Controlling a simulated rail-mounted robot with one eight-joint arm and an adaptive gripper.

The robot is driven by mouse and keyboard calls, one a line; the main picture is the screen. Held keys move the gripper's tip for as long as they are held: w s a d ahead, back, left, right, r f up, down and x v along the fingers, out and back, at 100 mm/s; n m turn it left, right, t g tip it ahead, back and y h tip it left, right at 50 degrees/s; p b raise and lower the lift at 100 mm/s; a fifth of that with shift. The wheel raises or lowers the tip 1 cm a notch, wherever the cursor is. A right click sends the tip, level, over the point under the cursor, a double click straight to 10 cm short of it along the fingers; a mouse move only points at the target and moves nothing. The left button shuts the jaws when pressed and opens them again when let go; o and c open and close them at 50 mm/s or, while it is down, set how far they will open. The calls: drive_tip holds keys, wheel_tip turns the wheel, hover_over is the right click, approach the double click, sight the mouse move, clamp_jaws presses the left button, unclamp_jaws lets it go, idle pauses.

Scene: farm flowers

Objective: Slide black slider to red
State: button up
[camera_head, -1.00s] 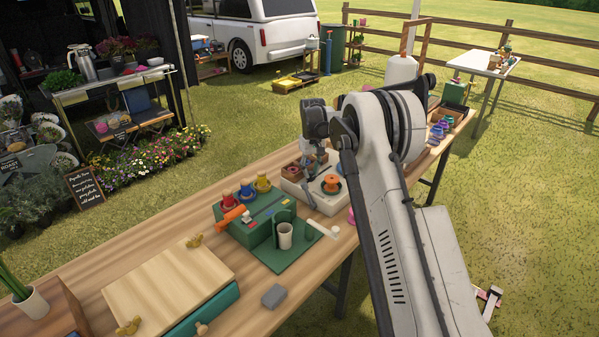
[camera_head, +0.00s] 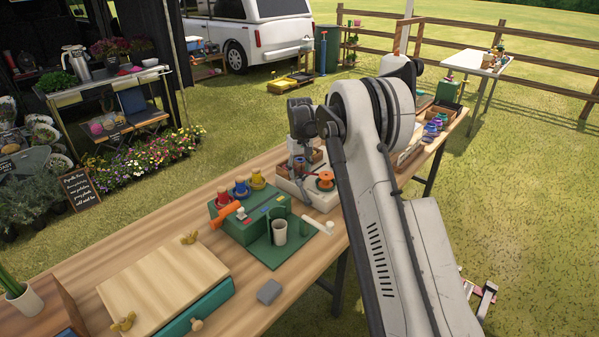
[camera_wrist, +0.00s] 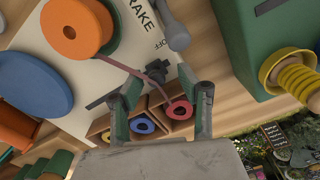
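The red ring shows between the fingers, nearer the right one. In the head view my gripper (camera_head: 299,166) is over the left side of the white box (camera_head: 318,199); the slider cannot be made out there.
An orange spool (camera_wrist: 72,28) sits on the panel, with a mauve strip running from it toward the red ring. A grey lever (camera_wrist: 174,30) stands by the "BRAKE" and "OFF" lettering.

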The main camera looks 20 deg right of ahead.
sight(300, 173)
wheel_tip(300, 173, up, 12)
idle(0.5)
idle(0.3)
drive_tip(key=s+a+r+m+t, duration=0.1)
drive_tip(key=s+a+r+t, duration=0.15)
drive_tip(key=s+r, duration=0.75)
drive_tip(key=s+a+r+t, duration=0.1)
drive_tip(key=s+a+r, duration=0.35)
drive_tip(key=s, duration=0.95)
drive_tip(key=s+f+t, duration=0.2)
drive_tip(key=s+f, duration=0.1)
drive_tip(key=s, duration=1)
drive_tip(key=s+a+f+t, duration=0.1)
drive_tip(key=s+f, duration=0.3)
drive_tip(key=s, duration=0.9)
drive_tip(key=shift+m+t, duration=0.35)
drive_tip(key=shift+m, duration=0.05)
